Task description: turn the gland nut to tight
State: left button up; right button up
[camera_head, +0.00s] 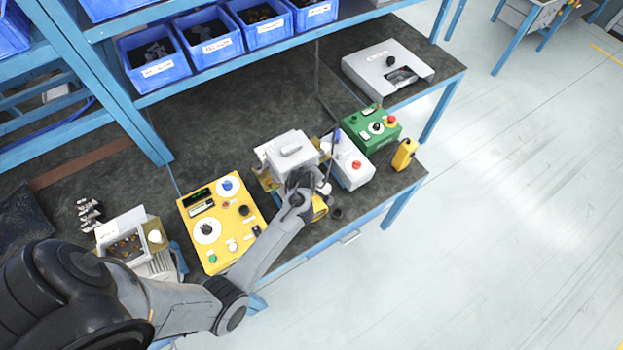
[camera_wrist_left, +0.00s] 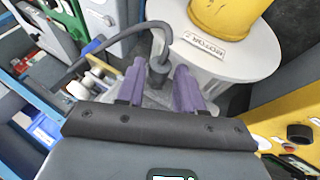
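The gland nut (camera_wrist_left: 159,73) is a small dark grey cap where a dark cable (camera_wrist_left: 128,40) enters a pale grey housing. My left gripper (camera_wrist_left: 160,74) has its two purple fingers on either side of the nut, with narrow gaps showing, so it looks open around it. In the head view my left gripper (camera_head: 299,188) is at the front of the grey blower housing (camera_head: 290,152), and my wrist hides the nut there. The nut's tightness cannot be read. My right gripper is not in view.
A yellow tester panel (camera_head: 221,222) stands left of the housing. A white box with a red button (camera_head: 352,168) and a green control box (camera_head: 370,130) stand to its right. A yellow handheld device (camera_head: 404,155) is near the right edge. Blue bins (camera_head: 153,60) line the shelf behind.

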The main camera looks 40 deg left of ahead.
pick_arm(q)
jog(key=shift+f, duration=0.15)
grip_shut()
jog(key=shift+w+r+g+p, duration=0.35)
jog(key=shift+g+p, duration=0.55)
jog(key=shift+p, duration=0.55)
jog(key=shift+w+m+g+y+p, duration=0.2)
jog(key=shift+m+g+y+p, duration=0.25)
jog(key=shift+g, duration=0.35)
jog(key=shift+w+d+f+g, duration=0.1)
jog(key=shift+f+g, duration=0.05)
jog(key=shift+g, duration=0.25)
jog(key=shift+w+f+g+y+b, duration=0.1)
jog(key=shift+g+y+b, duration=0.15)
jog(key=shift+g+b, duration=0.25)
jog(key=g+b, duration=0.2)
jog(key=b, duration=0.3)
jog(key=m+g+y+b, duration=0.1)
jog(key=g+b, duration=0.1)
jog(key=b, duration=0.4)
jog(key=w+f+g+y+b, duration=0.1)
jog(key=g+b, duration=0.1)
jog(key=b, duration=0.4)
jog(key=shift+d+m, duration=0.1)
jog(key=shift+m, duration=0.25)
jog(key=shift+w+d+r+g+b, duration=0.15)
jog(key=shift+g+b, duration=0.55)
jog(key=shift+b, duration=0.35)
